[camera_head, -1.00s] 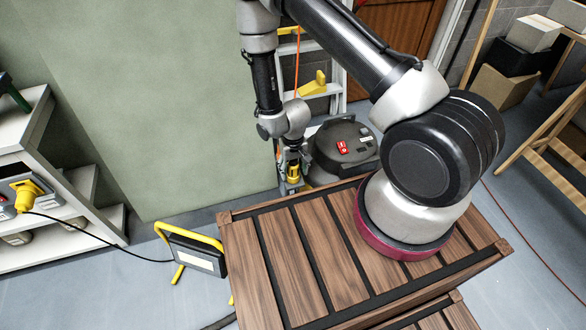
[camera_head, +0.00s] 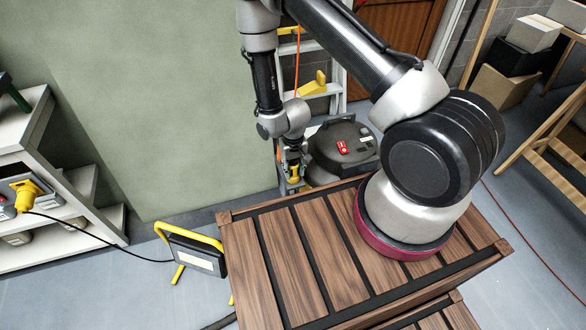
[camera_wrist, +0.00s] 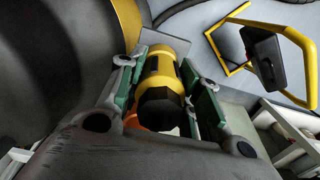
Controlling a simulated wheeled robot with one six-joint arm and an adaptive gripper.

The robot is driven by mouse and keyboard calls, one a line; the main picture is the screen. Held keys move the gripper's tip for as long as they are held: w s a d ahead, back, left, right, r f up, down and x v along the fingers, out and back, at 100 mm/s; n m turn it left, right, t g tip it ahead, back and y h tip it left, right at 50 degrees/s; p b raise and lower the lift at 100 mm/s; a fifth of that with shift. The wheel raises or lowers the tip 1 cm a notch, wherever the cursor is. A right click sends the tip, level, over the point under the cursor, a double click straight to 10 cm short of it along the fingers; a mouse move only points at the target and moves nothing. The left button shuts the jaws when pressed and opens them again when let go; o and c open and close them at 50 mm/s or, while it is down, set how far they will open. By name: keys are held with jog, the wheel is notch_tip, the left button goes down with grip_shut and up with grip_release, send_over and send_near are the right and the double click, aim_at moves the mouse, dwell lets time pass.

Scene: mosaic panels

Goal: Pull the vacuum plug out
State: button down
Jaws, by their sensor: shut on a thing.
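My gripper (camera_head: 291,172) is low beside the vacuum (camera_head: 343,147), a dark rounded machine with a red switch on top. In the wrist view, my gripper (camera_wrist: 162,88) has its green-edged fingers closed on both sides of a yellow and black plug (camera_wrist: 160,78). A little of the plug's yellow (camera_head: 295,172) shows between the fingers in the head view. A grey plate (camera_wrist: 168,45) shows just beyond the plug. Whether the plug's front is still seated in a socket is hidden. The vacuum's dark side and yellow band (camera_wrist: 128,22) are close on the left.
A slatted wooden crate (camera_head: 280,255) stands in front. A yellow-framed work light (camera_head: 195,252) is on the floor; its black cable runs to another yellow plug (camera_head: 30,192) on the left shelf (camera_head: 95,240). A ladder (camera_head: 325,88) with an orange cord stands behind.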

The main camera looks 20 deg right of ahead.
jog(key=shift+r, duration=2.9)
jog(key=shift+r, duration=0.1)
jog(key=shift+r, duration=2.65)
